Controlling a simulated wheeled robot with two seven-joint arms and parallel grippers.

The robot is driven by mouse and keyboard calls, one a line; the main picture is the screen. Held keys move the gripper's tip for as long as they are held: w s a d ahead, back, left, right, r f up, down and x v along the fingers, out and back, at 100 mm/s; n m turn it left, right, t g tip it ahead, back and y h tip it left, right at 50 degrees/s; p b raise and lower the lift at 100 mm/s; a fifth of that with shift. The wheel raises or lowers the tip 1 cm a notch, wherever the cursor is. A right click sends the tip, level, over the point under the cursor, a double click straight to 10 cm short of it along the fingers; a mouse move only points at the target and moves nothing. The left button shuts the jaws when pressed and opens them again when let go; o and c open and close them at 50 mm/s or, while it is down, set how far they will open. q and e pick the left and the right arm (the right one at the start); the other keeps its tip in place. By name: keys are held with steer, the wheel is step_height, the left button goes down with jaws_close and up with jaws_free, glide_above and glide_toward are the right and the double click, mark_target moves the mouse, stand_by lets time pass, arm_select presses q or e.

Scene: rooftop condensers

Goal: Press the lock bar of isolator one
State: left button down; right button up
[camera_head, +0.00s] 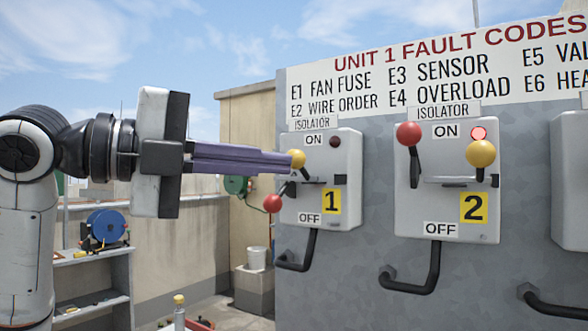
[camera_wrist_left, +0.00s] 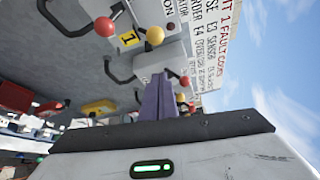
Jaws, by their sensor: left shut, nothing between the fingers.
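Isolator one (camera_head: 346,155) is a grey box on the panel. Its red-knobbed handle (camera_head: 272,203) points down toward OFF, and its lamp is dark. A yellow knob (camera_head: 297,158) and a thin grey crossbar (camera_head: 320,183) are at its middle; which is the lock bar is unclear. My left gripper (camera_head: 290,163) is shut and empty, its purple fingers pointing at the panel. In the head view its tips overlap the yellow knob's edge. In the left wrist view, the fingertips (camera_wrist_left: 158,78) show apart from isolator one's yellow knob (camera_wrist_left: 155,35). My right gripper is out of view.
Isolator two (camera_head: 446,205), to the right, has its red knob (camera_head: 409,133) up at ON, a lit red lamp (camera_head: 479,133) and a yellow knob (camera_head: 481,153). Black bent pipes (camera_head: 297,262) stick out below the boxes. A shelf (camera_head: 95,257) stands at left.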

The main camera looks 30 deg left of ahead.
arm_select(q)
steer(key=v, duration=0.3)
steer(key=shift+s+a, duration=0.1)
steer(key=shift+s, duration=0.25)
stand_by(0.3)
